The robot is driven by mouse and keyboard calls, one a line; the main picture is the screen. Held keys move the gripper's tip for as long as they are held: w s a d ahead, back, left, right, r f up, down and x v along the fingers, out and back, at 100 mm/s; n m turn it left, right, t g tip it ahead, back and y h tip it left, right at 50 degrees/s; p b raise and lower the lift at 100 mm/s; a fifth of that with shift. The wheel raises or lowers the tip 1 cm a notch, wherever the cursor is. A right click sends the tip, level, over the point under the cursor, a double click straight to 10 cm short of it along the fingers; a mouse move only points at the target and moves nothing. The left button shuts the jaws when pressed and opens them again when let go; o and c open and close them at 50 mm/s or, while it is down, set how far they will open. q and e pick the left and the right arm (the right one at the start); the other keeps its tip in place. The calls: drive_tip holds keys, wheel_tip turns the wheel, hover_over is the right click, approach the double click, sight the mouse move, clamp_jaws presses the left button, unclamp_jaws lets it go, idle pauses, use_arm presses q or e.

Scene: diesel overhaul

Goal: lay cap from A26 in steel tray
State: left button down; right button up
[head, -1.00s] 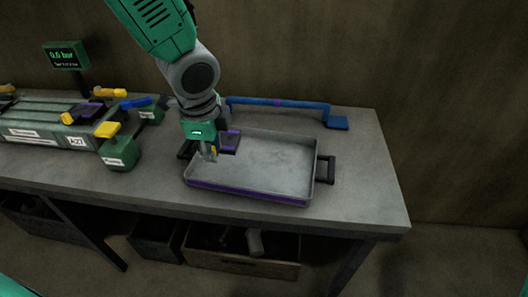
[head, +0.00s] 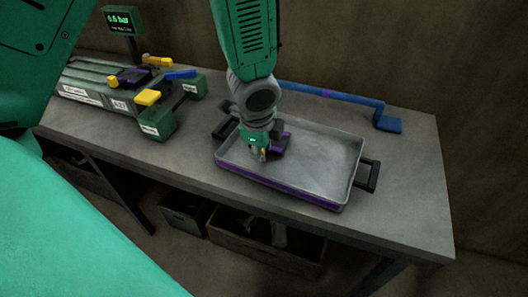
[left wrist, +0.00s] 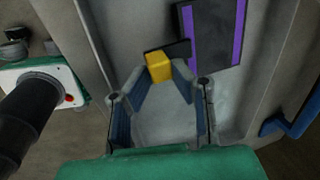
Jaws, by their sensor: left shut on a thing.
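The cap is a dark plate with purple stripes (head: 281,146) and a yellow grip block. My left gripper (head: 261,154) is shut on the yellow block, inside the outline of the left part of the steel tray (head: 325,153). In the left wrist view the yellow block (left wrist: 158,67) sits between the fingertips, and the striped plate (left wrist: 211,35) extends beyond them over the grey tray floor. I cannot tell whether the plate touches the floor. My right gripper is not in view.
The tray has dark handles (head: 367,176) at its ends. A blue bar (head: 330,95) lies behind it. To the left stand a green engine block (head: 100,95) with coloured parts and a pressure display (head: 120,19). Wooden crates (head: 262,240) sit under the bench. The tray's right half is empty.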

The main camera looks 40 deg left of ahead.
use_arm(q)
drive_tip(key=shift+a+f, duration=0.1)
drive_tip(key=shift+f, duration=0.25)
drive_tip(key=shift+w+a, duration=0.1)
drive_tip(key=shift+a, duration=0.3)
drive_tip(key=c, duration=1.4)
unclamp_jaws()
drive_tip(key=shift+a+f, duration=0.1)
drive_tip(key=shift+a, duration=0.15)
drive_tip(key=shift+d, duration=0.45)
drive_tip(key=shift+d+r, duration=0.1)
drive_tip(key=shift+r, duration=0.25)
drive_tip(key=p+v, duration=0.3)
drive_tip(key=v, duration=0.8)
drive_tip(key=shift+s+r, duration=0.2)
drive_tip(key=shift+r, duration=0.05)
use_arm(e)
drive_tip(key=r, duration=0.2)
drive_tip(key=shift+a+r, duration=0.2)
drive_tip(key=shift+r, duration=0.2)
